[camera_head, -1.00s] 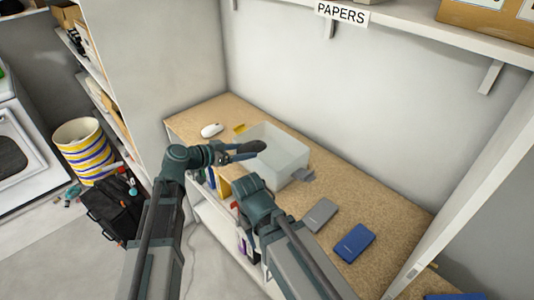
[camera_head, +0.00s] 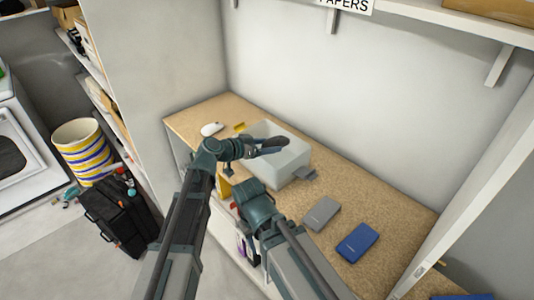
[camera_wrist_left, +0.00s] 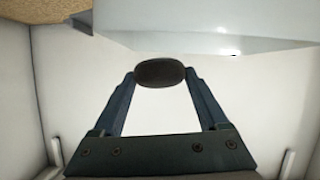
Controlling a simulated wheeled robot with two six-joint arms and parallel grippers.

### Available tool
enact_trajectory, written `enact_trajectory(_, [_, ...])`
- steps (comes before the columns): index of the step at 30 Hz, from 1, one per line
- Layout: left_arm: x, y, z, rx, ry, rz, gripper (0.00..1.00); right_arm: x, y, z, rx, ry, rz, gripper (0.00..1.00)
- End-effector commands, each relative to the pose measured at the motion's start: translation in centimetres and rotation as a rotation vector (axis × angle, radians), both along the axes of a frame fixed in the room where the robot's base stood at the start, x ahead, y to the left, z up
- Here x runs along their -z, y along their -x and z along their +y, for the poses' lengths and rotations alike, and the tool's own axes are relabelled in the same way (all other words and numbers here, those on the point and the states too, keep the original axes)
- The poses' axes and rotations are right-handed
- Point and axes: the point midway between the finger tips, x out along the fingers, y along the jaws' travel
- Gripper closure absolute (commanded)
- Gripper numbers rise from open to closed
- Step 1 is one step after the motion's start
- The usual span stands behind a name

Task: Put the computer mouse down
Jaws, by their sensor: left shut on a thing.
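My left gripper (camera_head: 274,146) is shut on a dark, rounded computer mouse (camera_wrist_left: 160,72). In the left wrist view, both fingers close on its sides. In the head view, the gripper is in front of and over the pale translucent bin (camera_head: 286,168) on the wooden worktop; I cannot tell its exact height. A white computer mouse (camera_head: 211,129) lies on the worktop at the back left, apart from the gripper. My right arm's wrist shows in front of the bin, but its gripper fingers are not clearly visible.
A grey case (camera_head: 321,214) and a blue case (camera_head: 357,243) lie on the worktop (camera_head: 385,220) to the right, with bare surface around them. A small grey object (camera_head: 306,174) is beside the bin. Walls stand left and behind.

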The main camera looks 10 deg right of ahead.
Motion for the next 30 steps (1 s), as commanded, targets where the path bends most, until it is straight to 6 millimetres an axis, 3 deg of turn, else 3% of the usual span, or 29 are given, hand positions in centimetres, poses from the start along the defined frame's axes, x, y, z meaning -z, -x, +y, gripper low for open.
enact_trajectory(2, [1.4,0.0,0.0,0.000,0.000,0.000,0.81,1.4,0.0,0.0,0.000,0.000,0.000,0.50])
enact_trajectory(27, [2.4,0.0,0.0,0.000,0.000,0.000,0.81,2.4,0.0,0.0,0.000,0.000,0.000,0.50])
enact_trajectory(28, [2.4,0.0,0.0,0.000,0.000,0.000,0.20,2.4,0.0,0.0,0.000,0.000,0.000,0.50])
enact_trajectory(30, [2.4,0.0,0.0,0.000,0.000,0.000,0.07,2.4,0.0,0.0,0.000,0.000,0.000,0.50])
